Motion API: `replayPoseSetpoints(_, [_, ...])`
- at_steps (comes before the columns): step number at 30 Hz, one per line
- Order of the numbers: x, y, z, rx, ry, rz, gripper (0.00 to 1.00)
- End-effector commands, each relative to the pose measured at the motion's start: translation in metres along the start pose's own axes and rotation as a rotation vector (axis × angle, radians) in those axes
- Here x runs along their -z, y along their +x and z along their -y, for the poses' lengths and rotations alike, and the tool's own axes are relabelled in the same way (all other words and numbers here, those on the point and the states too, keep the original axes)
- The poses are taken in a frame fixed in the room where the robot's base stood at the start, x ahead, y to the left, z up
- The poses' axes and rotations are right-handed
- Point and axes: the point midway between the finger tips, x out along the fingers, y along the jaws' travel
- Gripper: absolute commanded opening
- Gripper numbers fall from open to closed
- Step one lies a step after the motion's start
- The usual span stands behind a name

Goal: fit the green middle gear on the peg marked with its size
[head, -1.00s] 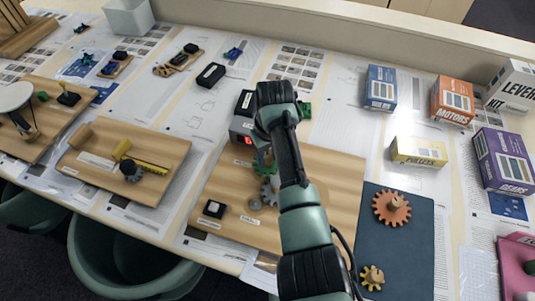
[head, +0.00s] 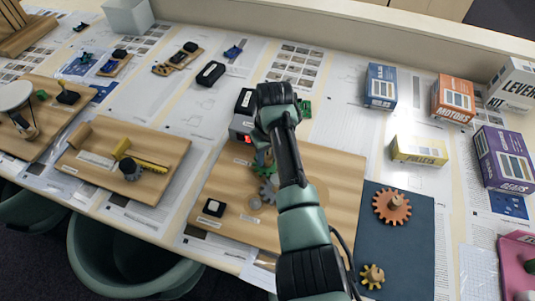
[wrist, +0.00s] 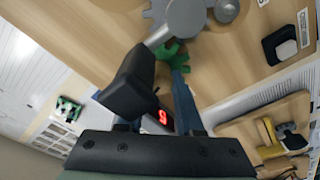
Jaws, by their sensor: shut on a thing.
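The green gear (head: 262,161) is partly hidden behind my arm, over the wooden board (head: 232,180). In the wrist view the green gear (wrist: 168,49) shows between the fingertips. My gripper (wrist: 164,62) is shut on it. A grey gear (head: 268,191) sits on the board close beside the green one, and it fills the top of the wrist view (wrist: 181,18). Whether the two gears touch, and whether the green gear is on a peg, I cannot tell. The peg under it and its size mark are hidden.
A dark box with a red display (head: 241,129) stands at the board's back edge, near my gripper. A black switch block (head: 214,208) is at the front left. Orange (head: 392,207) and yellow (head: 372,277) gears lie on a dark mat (head: 408,250) at the right.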

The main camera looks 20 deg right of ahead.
Motion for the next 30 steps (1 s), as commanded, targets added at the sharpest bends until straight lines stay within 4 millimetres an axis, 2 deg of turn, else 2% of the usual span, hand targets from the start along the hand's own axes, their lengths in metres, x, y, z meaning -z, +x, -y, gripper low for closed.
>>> replayPoseSetpoints(11, [-0.001, 0.009, 0.000, 0.000, 0.000, 0.000, 0.00])
replayPoseSetpoints(30, [0.001, -0.008, 0.000, 0.000, -0.001, 0.000, 0.00])
